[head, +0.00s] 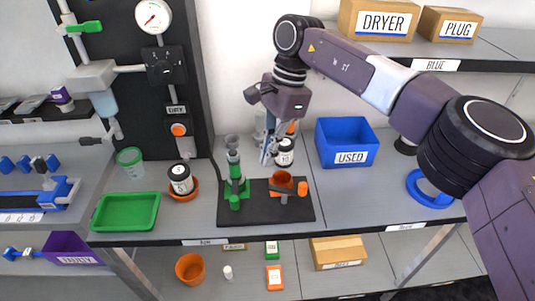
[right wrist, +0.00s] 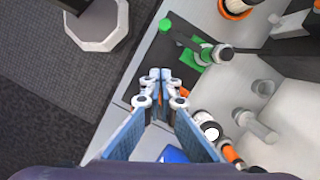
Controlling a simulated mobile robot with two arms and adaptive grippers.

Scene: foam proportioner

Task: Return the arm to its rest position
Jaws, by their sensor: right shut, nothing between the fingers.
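My right arm reaches in from the right in the head view. Its gripper (head: 267,160) points down above the back of the bench, close to the black fixture board (head: 258,213) and in front of a white jar (head: 284,152) that it partly hides. In the right wrist view the gripper's fingertips (right wrist: 160,74) are together with nothing between them. The board carries a green stand with a grey-green upright part (head: 234,170) and an orange holder (head: 282,184). My left gripper is not in view.
A blue USED bin (head: 346,143) stands right of the gripper. A shelf with DRYER (head: 381,20) and PLUG (head: 448,25) boxes is above. A green tray (head: 125,212) and a jar (head: 181,178) in an orange dish stand left.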

